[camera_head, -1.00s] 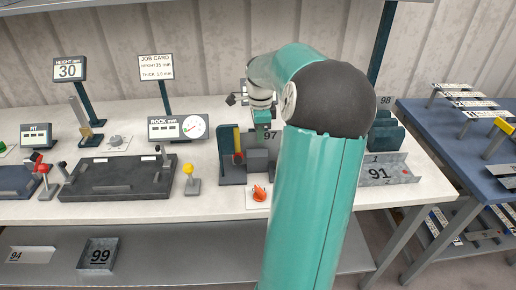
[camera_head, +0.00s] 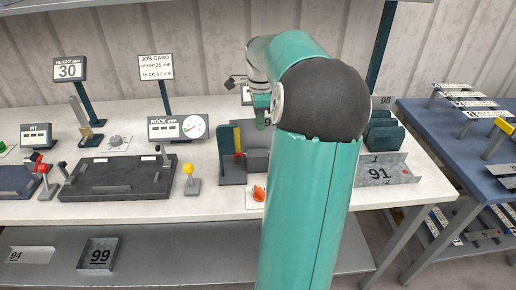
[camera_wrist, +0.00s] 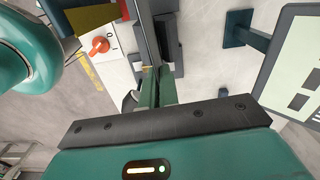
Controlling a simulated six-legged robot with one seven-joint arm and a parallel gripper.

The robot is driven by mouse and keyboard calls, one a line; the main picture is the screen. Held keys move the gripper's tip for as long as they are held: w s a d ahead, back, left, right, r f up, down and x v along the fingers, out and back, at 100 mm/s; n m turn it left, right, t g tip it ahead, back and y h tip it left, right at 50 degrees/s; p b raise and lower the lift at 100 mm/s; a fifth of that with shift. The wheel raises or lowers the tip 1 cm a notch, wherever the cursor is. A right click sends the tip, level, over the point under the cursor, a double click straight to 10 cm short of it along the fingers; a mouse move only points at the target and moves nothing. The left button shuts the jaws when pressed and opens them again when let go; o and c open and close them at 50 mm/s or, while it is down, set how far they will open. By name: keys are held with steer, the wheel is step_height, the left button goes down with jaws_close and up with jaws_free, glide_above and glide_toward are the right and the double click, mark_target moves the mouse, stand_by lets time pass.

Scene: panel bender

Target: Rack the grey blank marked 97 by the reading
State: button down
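The grey blank marked 97 (camera_head: 252,133) stands upright at the gauge block with the yellow strip (camera_head: 237,139); my arm hides its right part and the second digit. My gripper (camera_head: 262,117) is at its top edge. In the wrist view, my gripper's green fingers (camera_wrist: 157,88) are close together on a thin grey sheet (camera_wrist: 148,35), seen edge-on, which looks like the blank. The ROCK mm display (camera_head: 177,128) has a dial with a green sector; its digits are too small to read. A teal slotted rack (camera_head: 384,137) stands right of my arm.
A channel part marked 91 (camera_head: 385,173) lies before the rack. An orange knob (camera_head: 259,194), a yellow-topped lever (camera_head: 190,178) and a dark fixture plate (camera_head: 118,176) stand on the bench. The height display (camera_head: 69,69) reads 30. A blue table (camera_head: 460,135) stands at right.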

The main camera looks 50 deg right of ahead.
steer(key=shift+r, duration=3)
steer(key=shift+a, duration=0.1)
